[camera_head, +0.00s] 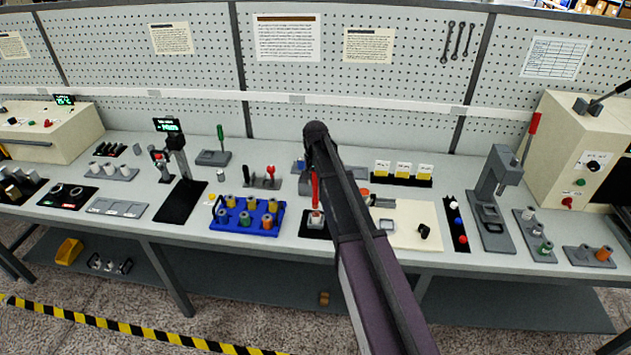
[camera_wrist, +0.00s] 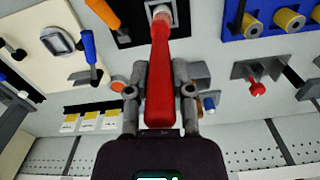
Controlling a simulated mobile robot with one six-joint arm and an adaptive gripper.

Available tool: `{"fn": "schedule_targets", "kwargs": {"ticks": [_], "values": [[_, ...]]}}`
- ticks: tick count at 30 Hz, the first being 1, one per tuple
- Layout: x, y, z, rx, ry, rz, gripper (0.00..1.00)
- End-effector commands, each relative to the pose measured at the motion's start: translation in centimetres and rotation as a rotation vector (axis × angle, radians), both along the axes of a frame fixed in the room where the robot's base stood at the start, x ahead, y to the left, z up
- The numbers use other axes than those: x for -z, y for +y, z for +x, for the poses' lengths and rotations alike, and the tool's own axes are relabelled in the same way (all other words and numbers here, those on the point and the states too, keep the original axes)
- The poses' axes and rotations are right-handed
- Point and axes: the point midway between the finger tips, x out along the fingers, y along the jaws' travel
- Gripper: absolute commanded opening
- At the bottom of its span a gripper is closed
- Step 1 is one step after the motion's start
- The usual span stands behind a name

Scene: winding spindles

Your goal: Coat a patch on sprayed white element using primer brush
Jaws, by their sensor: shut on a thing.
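My gripper (camera_wrist: 160,90) is shut on the red handle of a brush (camera_wrist: 161,72), which also shows beside my arm in the head view (camera_head: 315,187). The brush's far end points down at a small whitish element (camera_wrist: 160,10) on a dark square plate (camera_wrist: 124,38). In the head view the element (camera_head: 316,217) stands on the same dark plate, just under the brush. The brush end and the element overlap in both views, so I cannot tell whether they touch. My arm hides the gripper's fingers in the head view.
A blue rack (camera_head: 247,231) with several spools stands just left of the plate. A cream board (camera_head: 425,236) with a black part lies to the right.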

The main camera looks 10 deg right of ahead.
Motion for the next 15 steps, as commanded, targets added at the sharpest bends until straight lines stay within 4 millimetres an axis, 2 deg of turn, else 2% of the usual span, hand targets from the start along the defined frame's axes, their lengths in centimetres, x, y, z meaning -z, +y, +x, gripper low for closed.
{"fn": "schedule_targets", "kwargs": {"ticks": [11,15], "values": [[-0.11,0.0,0.0,0.0,0.0,0.0,0.0],[-0.7,0.0,0.0,0.0,0.0,0.0,0.0]]}}
